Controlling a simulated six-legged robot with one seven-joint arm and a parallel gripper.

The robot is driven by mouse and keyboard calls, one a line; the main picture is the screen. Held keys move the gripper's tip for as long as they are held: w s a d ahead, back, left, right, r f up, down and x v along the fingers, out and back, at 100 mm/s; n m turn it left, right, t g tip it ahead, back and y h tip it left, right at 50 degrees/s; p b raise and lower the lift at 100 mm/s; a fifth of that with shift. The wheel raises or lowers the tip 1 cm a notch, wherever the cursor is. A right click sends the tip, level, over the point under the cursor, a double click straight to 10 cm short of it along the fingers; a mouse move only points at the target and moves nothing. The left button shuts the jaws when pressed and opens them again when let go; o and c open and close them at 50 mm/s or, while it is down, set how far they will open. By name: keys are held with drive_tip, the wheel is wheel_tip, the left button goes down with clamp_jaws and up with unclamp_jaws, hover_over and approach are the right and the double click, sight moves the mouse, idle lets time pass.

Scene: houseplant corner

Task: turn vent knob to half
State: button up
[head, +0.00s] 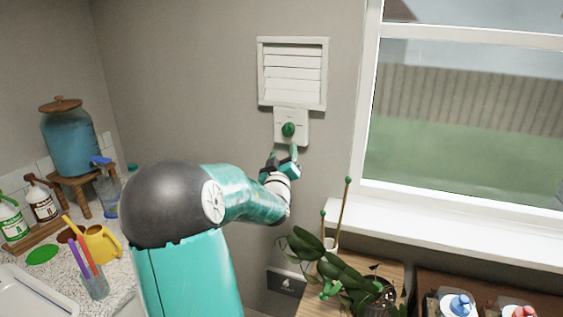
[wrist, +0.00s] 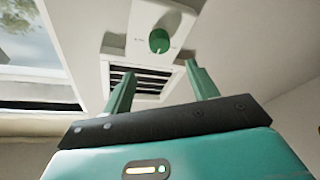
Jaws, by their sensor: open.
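The green round vent knob (head: 288,129) sits on a white wall plate (head: 303,126) just below the white slatted vent (head: 292,73). In the wrist view the knob (wrist: 159,40) shows a small pale mark on its side toward the vent (wrist: 150,84), which appears below the plate there. The plate's markings are too small to read. My gripper (head: 282,156) is just below the knob in the head view. In the wrist view my gripper (wrist: 159,70) has its two green fingers spread wide with nothing between them. The knob lies beyond the fingertips, apart from them.
A window (head: 470,110) with a white sill (head: 465,228) is at right. A potted plant (head: 345,275) with thin stakes stands below on a wooden surface. A counter at left holds a blue dispenser (head: 72,143), bottles and a yellow watering can (head: 101,244). The wall around the knob is clear.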

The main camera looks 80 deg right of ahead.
drive_tip(key=v, duration=0.3)
idle(0.5)
drive_tip(key=w+a+f+t+y, duration=0.1)
drive_tip(key=w+a+t+y, duration=0.25)
drive_tip(key=w+a, duration=0.4)
drive_tip(key=w+a+f+t+y, duration=0.2)
drive_tip(key=w+a+y, duration=0.25)
drive_tip(key=w, duration=0.65)
drive_tip(key=w+a+n+t+y, duration=0.1)
drive_tip(key=w+a+n+y, duration=0.2)
drive_tip(key=a, duration=0.5)
drive_tip(key=w+a+t+y, duration=0.15)
drive_tip(key=w+a, duration=0.25)
drive_tip(key=a, duration=0.4)
drive_tip(key=a+f+n+g+y, duration=0.1)
drive_tip(key=a+n+y, duration=0.35)
drive_tip(key=a, duration=1.25)
drive_tip(key=s+a+f+n+g+y, duration=0.1)
drive_tip(key=s+a+g+y, duration=0.1)
drive_tip(key=s+a, duration=0.3)
drive_tip(key=s+a+f+n+g+y, duration=0.1)
drive_tip(key=s+a, duration=0.5)
drive_tip(key=a, duration=0.6)
drive_tip(key=shift+s+g+y, duration=0.25)
drive_tip(key=shift+g+y, duration=0.25)
drive_tip(key=shift+g, duration=0.2)
